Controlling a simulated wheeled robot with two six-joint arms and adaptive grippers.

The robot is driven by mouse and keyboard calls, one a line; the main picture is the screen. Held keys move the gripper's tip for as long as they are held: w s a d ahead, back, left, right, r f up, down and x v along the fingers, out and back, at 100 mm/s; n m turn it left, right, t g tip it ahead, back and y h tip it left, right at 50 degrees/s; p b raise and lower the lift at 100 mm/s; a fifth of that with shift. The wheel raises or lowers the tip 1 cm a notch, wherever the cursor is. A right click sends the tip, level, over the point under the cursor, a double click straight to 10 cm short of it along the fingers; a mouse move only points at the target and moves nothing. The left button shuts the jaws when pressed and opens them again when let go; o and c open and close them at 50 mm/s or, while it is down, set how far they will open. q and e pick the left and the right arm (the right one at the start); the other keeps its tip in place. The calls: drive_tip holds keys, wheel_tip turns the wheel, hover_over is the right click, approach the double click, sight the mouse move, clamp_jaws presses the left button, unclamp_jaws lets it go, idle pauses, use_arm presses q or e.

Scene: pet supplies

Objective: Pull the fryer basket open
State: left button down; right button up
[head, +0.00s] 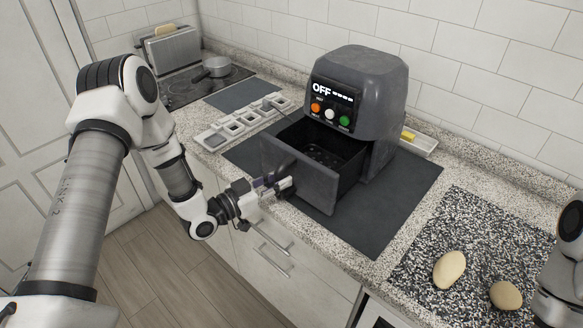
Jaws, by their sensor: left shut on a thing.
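A dark grey air fryer (378,82) stands on a dark mat on the counter, with "OFF" on its display and orange, white and green buttons. Its fryer basket (312,178) is pulled out toward the counter's front edge, and its dark inside shows from above. My left gripper (280,187) is at the front of the basket, shut on the basket handle. The handle is mostly hidden by the fingers. Only part of my right arm shows at the right edge; its gripper is out of view.
The dark mat (405,205) is clear right of the basket. Two potato-like things (449,269) lie on a speckled board (480,235). A white divided tray (232,127), a pot (217,67) on the cooktop and a toaster (172,50) are at the left. Drawers sit below the counter.

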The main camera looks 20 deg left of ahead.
use_arm(q)
drive_tip(key=shift+s+a+f, duration=0.1)
drive_tip(key=shift+s, duration=0.35)
drive_tip(key=c, duration=1)
unclamp_jaws()
drive_tip(key=shift+o, duration=0.3)
drive_tip(key=shift+w, duration=0.15)
